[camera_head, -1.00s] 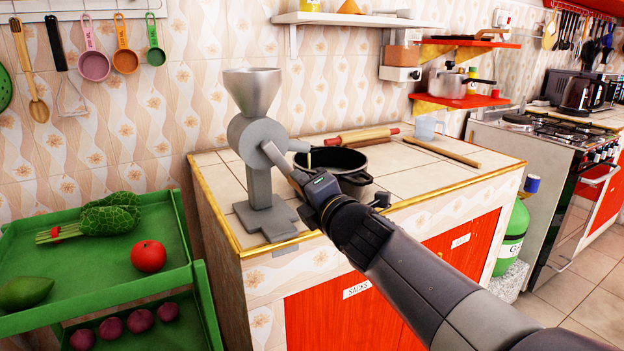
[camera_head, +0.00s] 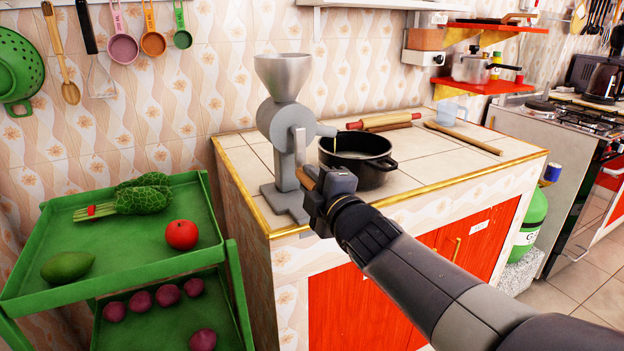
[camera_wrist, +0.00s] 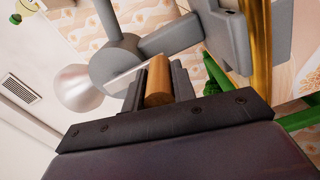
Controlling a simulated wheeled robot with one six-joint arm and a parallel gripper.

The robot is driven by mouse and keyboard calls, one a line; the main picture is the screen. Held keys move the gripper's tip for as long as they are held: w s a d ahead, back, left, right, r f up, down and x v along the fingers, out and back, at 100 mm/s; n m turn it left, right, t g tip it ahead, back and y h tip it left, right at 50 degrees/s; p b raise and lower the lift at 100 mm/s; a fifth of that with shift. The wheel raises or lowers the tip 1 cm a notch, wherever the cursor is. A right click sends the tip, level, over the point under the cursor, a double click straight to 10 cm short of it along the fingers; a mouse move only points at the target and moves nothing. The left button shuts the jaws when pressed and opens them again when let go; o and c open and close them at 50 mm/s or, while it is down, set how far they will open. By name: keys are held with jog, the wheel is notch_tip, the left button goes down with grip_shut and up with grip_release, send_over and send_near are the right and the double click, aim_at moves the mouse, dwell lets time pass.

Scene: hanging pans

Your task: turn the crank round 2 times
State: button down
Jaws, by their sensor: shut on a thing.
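A grey grinder (camera_head: 281,120) with a metal funnel on top stands upright at the left end of the tiled counter. Its crank arm (camera_head: 300,150) hangs down from the hub on the near side. My gripper (camera_head: 310,180) is at the lower end of the crank, shut on its wooden handle (camera_wrist: 158,82). In the wrist view the handle lies between the two dark fingers, with the grinder body and funnel (camera_wrist: 78,88) beyond.
A green trolley (camera_head: 215,225) with a red tomato (camera_head: 181,235), greens and other produce stands left of the counter. A rolling pin (camera_head: 385,119) and a wooden stick (camera_head: 462,138) lie at the counter's back. A gas stove is far right.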

dwell(0.3)
jog(key=c, duration=1.2)
grip_release()
jog(key=shift+a, duration=0.1)
jog(key=shift+o, duration=0.2)
jog(key=p+v, duration=0.3)
jog(key=v, duration=0.8)
jog(key=shift+w+f, duration=0.1)
jog(key=shift+w, duration=0.05)
